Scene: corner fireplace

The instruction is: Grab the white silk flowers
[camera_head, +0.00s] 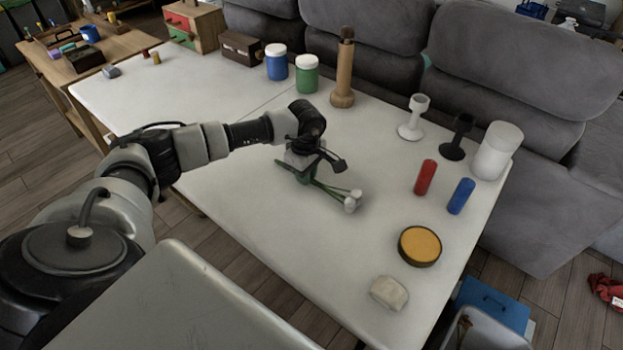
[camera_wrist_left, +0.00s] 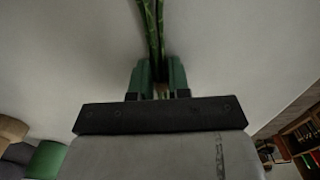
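The white silk flowers (camera_head: 351,202) have small white heads and thin green stems, and they lie at or just above the white table's middle in the head view. My left gripper (camera_head: 308,175) is over the stem end, with the heads pointing away to the lower right. In the left wrist view the green stems (camera_wrist_left: 152,28) run between the two green fingers of my left gripper (camera_wrist_left: 159,78), which are close together on them. The flower heads are outside the wrist view. My right gripper is not in view.
On the white table (camera_head: 250,230) stand a wooden pepper mill (camera_head: 344,78), blue (camera_head: 276,65) and green (camera_head: 307,77) jars, white (camera_head: 412,120) and black (camera_head: 458,138) holders, a white cylinder (camera_head: 497,150), red (camera_head: 425,177) and blue (camera_head: 461,196) cylinders, and a yellow-topped tin (camera_head: 419,246). Grey sofa behind.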

